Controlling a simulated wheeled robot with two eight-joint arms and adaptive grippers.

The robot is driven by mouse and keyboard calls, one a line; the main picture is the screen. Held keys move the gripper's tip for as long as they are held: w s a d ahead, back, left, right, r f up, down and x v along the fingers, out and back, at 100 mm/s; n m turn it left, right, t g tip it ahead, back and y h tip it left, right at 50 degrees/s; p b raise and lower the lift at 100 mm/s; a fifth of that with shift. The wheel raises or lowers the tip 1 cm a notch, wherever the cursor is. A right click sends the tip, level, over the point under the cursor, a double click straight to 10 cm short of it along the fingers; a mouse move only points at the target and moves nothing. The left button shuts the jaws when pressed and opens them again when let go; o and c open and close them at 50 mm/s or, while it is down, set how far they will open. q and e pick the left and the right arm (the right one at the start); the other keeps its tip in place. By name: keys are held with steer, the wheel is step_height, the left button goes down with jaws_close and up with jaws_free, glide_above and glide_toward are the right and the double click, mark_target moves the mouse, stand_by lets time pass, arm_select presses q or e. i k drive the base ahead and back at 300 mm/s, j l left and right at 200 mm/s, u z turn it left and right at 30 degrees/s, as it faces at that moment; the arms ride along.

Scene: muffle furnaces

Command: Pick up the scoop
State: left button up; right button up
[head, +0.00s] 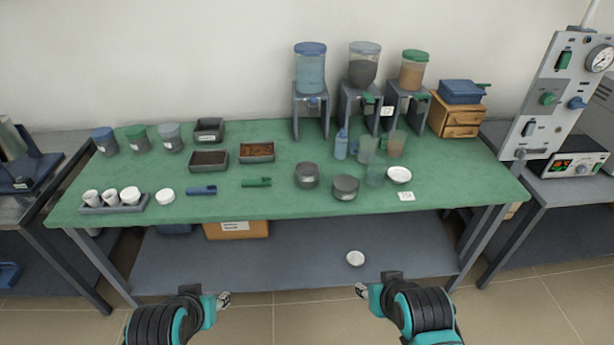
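Two small scoop-like tools lie flat on the green table top (290,207). One is a blue scoop (201,190) and the other, to its right, is a green scoop (256,182). My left gripper (224,299) is below and in front of the table's front edge, well apart from both scoops. My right gripper (361,290) is also in front of the table, further right. Neither gripper touches anything visible. Both are too small and turned to tell whether their fingers are open or shut.
Trays with dark (208,160) and brown (257,152) contents stand behind the scoops. A rack of white cups (113,203) and a white dish (165,196) are left of them. Grey round containers (306,175) stand right. A lower shelf (300,265) lies under the table.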

mark_target(266, 182)
steer(key=i+j+z, duration=1.05)
steer(key=k, duration=0.1)
